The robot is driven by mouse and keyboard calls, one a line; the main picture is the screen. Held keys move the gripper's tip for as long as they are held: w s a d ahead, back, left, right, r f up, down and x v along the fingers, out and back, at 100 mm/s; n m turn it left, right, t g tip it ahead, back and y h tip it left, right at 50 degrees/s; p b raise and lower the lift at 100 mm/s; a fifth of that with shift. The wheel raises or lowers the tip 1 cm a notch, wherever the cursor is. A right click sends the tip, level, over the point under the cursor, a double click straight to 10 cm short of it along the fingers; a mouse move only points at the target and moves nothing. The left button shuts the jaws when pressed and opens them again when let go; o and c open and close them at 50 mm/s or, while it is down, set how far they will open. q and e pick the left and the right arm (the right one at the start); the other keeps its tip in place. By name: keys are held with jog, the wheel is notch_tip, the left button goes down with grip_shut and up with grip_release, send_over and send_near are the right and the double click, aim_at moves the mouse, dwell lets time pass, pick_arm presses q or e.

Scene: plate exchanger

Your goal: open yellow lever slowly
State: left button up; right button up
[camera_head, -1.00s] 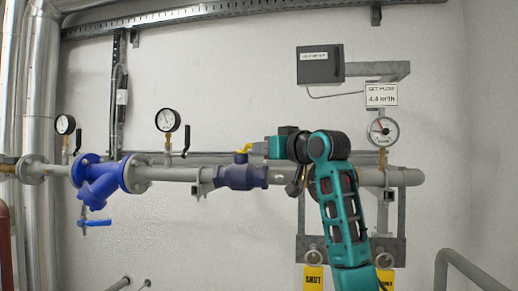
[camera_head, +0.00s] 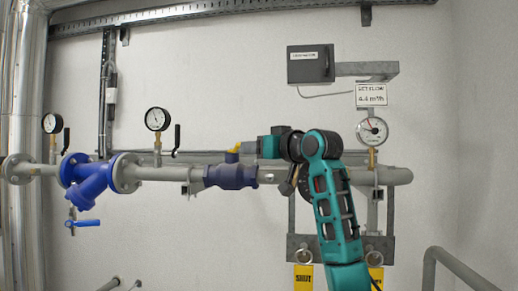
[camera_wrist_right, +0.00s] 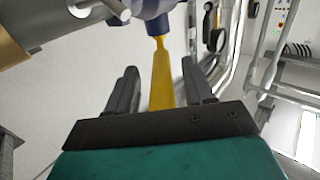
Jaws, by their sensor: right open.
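The yellow lever (camera_head: 234,150) sits on top of the dark blue valve (camera_head: 231,175) on the grey horizontal pipe. My right gripper (camera_head: 247,147) reaches it from the right, and part of the lever is hidden behind or between the fingers. In the right wrist view the lever (camera_wrist_right: 161,75) runs lengthwise between the two open fingers of my right gripper (camera_wrist_right: 158,85). Gaps show on both sides of it, so the fingers are not closed on it. My left gripper is not in view.
A bright blue strainer (camera_head: 88,183) with a small blue handle (camera_head: 83,222) is at left. Pressure gauges (camera_head: 156,119) stand on the pipe. A round gauge (camera_head: 372,130) hangs under a set-flow sign (camera_head: 371,94) at right. Yellow tags (camera_head: 303,277) hang below.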

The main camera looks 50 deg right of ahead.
jog(key=shift+s+a+f, duration=0.1)
jog(key=shift+s, duration=0.45)
jog(key=s+a+b, duration=0.2)
jog(key=s+b, duration=0.1)
jog(key=s, duration=0.8)
jog(key=shift+s, duration=0.35)
